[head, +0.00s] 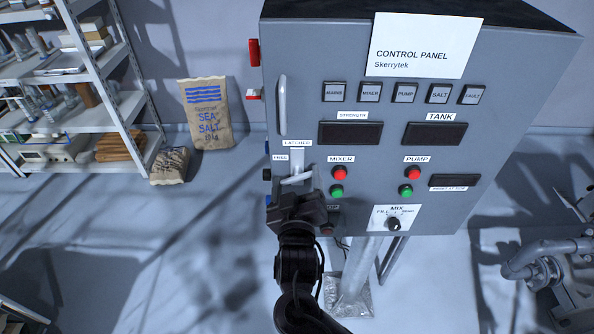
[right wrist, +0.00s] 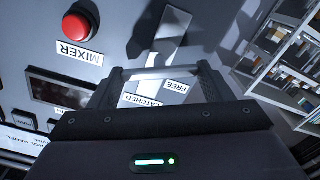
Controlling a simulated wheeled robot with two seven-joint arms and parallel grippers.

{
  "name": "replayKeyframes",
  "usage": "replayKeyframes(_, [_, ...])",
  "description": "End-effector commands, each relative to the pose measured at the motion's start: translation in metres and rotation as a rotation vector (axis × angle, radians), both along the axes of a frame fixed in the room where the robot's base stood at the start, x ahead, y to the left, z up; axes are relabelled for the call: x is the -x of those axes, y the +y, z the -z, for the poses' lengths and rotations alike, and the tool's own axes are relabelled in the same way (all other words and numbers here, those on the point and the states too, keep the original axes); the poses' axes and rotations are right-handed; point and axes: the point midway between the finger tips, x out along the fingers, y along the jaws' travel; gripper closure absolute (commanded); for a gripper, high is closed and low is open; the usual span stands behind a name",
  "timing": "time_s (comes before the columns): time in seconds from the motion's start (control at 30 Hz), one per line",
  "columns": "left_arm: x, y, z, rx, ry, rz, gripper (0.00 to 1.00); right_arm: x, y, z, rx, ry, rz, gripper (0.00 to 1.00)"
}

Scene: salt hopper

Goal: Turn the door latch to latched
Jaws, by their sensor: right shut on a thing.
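The control panel cabinet (head: 300,60) fills the right half of the head view. Its door latch (head: 297,179) is a pale lever low on the left edge of the door, below the LATCHED label (head: 297,143) and FREE label (head: 281,157). My right gripper (head: 297,192) is at the latch, shut on it, and hides part of it. In the right wrist view, the pale latch bar (right wrist: 163,73) lies between the fingers of my right gripper (right wrist: 162,84), near both labels. Its exact angle is hard to tell. My left gripper is out of view.
A vertical door handle (head: 282,106) stands out above the latch. A red MIXER button (head: 339,172) and green button (head: 337,191) are close to the right. A salt sack (head: 208,115) and shelving (head: 100,75) stand at the left. Open floor lies left of my arm.

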Motion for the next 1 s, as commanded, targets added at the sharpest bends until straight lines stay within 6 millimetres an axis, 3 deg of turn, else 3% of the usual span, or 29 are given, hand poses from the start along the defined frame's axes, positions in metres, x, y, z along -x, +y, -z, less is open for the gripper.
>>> replayKeyframes(0.03, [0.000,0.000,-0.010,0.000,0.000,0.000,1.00,0.000,0.000,-0.005,0.046,0.001,0.000,0.50])
replayKeyframes(0.23, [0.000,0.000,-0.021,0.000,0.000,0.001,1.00,0.000,0.001,-0.003,0.235,-0.002,-0.001,0.50])
replayKeyframes(1.0, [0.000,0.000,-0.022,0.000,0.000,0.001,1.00,0.000,0.003,0.002,0.929,-0.004,-0.002,0.50])
